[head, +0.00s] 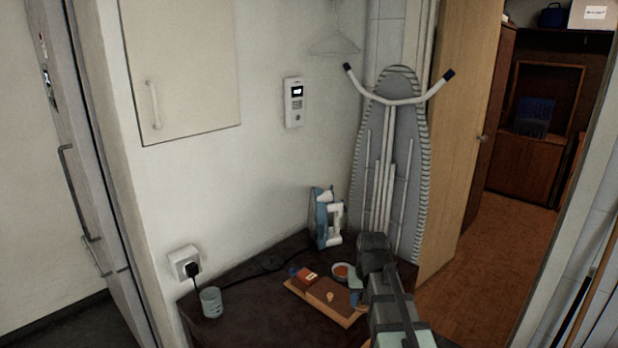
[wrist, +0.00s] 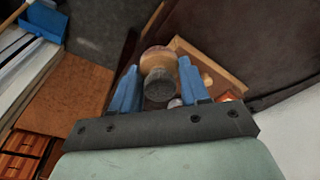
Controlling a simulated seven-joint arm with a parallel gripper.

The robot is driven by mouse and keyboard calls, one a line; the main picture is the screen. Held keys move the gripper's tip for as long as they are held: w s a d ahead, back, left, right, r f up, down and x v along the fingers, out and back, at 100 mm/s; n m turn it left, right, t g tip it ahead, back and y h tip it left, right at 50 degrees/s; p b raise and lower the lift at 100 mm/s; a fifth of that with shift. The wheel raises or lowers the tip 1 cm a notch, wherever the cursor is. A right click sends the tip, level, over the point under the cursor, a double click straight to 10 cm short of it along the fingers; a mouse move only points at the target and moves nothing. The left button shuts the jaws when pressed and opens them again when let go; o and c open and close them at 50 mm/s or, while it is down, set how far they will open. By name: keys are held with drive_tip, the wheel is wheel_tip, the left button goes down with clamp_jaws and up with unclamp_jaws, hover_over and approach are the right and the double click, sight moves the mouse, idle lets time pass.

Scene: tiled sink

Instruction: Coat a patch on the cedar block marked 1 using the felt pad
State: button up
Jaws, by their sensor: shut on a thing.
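My gripper (wrist: 159,88) is shut on a round tool, which looks like the felt pad. In the wrist view its dark grey round end (wrist: 160,86) and a wider tan round part (wrist: 158,59) show between the blue fingers. In the head view my gripper (head: 357,285) is over the right side of a wooden board (head: 322,311), and the pad is not clear there. A small red-orange block (head: 307,275) sits at the board's left end. I can read no number, so I cannot tell which thing is the cedar block marked 1. A bowl with orange contents (head: 342,272) is behind the board.
A small tan knob-like thing (head: 330,297) is on the board. A grey-green cup (head: 211,302) stands at the dark counter's left (head: 250,305). An iron (head: 325,218) stands at the back, with an ironing board (head: 395,165) behind. The counter's left middle is mostly clear.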

drive_tip(key=shift+w+a+r, duration=0.1)
drive_tip(key=shift+a+r, duration=0.05)
drive_tip(key=shift+a, duration=0.3)
drive_tip(key=w+a, duration=0.8)
drive_tip(key=w, duration=0.4)
drive_tip(key=w+a+r, duration=0.1)
drive_tip(key=w+a, duration=0.7)
drive_tip(key=w, duration=0.4)
drive_tip(key=shift+w+a+r, duration=0.15)
drive_tip(key=shift+w+a, duration=0.15)
drive_tip(key=shift+a, duration=0.1)
